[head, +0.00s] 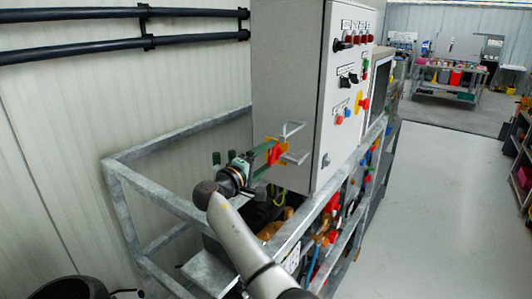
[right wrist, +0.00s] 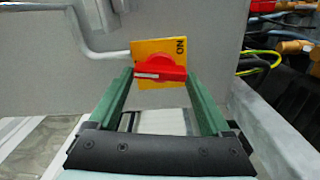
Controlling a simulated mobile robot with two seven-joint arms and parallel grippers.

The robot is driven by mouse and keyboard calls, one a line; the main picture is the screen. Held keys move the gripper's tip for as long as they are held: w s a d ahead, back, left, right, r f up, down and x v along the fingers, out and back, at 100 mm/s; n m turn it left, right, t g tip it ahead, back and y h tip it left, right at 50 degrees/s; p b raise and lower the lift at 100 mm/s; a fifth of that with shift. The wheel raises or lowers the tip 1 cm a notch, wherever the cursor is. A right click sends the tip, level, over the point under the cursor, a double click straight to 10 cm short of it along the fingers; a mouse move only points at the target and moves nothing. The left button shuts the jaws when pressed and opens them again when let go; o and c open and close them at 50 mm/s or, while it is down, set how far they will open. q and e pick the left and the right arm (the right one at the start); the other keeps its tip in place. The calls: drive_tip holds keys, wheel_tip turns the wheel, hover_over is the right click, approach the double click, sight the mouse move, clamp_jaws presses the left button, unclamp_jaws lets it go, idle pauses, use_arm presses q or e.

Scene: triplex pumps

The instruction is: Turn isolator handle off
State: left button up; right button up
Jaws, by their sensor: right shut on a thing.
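The isolator handle is a red rotary knob (right wrist: 160,72) on a yellow plate (right wrist: 148,48), fixed to the side of the grey control cabinet (head: 285,90). In the right wrist view the knob lies crosswise with a white mark on its left part. The plate's "ON" lettering is at upper right and looks rotated. My right gripper (right wrist: 160,76) has its green fingers at the two ends of the knob and is shut on it. In the head view my right gripper (head: 272,151) reaches the cabinet's side, partly hiding the knob. My left gripper is not in view.
A bent grey metal bar (right wrist: 95,42) stands out beside the yellow plate. Galvanised frame rails (head: 175,135) surround the area below the cabinet. The cabinet's front carries several buttons and switches (head: 350,78). Clear floor (head: 435,190) lies to the right.

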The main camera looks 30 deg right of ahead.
drive_tip(key=shift+r+n+p, duration=0.1)
drive_tip(key=shift+n+p, duration=0.2)
drive_tip(key=shift+n, duration=0.7)
drive_tip(key=o, duration=1.2)
drive_tip(key=shift+c, duration=0.2)
drive_tip(key=b+v, duration=0.3)
drive_tip(key=v, duration=0.9)
drive_tip(key=shift+a, duration=0.2)
drive_tip(key=shift+s, duration=0.1)
